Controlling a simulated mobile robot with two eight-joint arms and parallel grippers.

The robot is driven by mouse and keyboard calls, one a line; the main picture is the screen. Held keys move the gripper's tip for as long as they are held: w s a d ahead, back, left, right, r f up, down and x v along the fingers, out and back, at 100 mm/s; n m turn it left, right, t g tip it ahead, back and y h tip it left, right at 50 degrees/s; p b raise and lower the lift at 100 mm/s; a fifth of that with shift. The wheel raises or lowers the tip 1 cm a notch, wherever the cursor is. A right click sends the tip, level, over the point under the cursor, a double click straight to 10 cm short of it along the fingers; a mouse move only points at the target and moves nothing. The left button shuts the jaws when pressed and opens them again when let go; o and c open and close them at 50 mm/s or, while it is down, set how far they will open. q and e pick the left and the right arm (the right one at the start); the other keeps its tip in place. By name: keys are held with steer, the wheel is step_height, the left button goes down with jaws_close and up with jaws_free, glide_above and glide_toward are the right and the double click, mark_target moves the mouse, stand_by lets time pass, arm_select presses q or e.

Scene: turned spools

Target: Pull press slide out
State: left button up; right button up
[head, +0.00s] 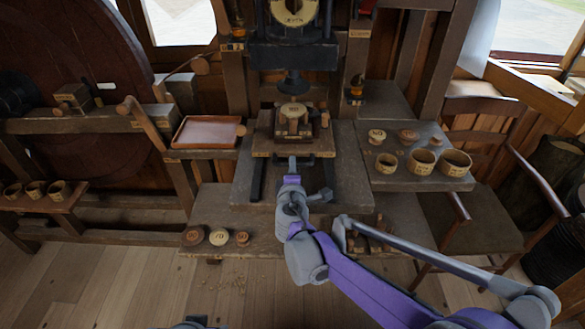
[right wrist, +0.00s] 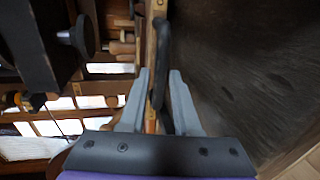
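The press slide (head: 264,146) is a wooden board under the press head, with a stack of blocks and a round labelled disc (head: 293,111) on it. A dark bar handle (head: 315,156) runs along its front edge. My right gripper (head: 292,163) is at the middle of this handle. In the right wrist view, the dark handle (right wrist: 165,75) lies between the two grey fingers of my right gripper (right wrist: 158,85). A gap shows beside the handle, so the fingers look open around it.
The dark press head (head: 293,80) hangs above the slide. A reddish tray (head: 206,131) is on the left, and a side shelf (head: 385,182) with several round cups is on the right. Several labelled discs sit on the lower step (head: 260,250). The bench in front of the slide is mostly clear.

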jaws_close()
stand_by(1.2)
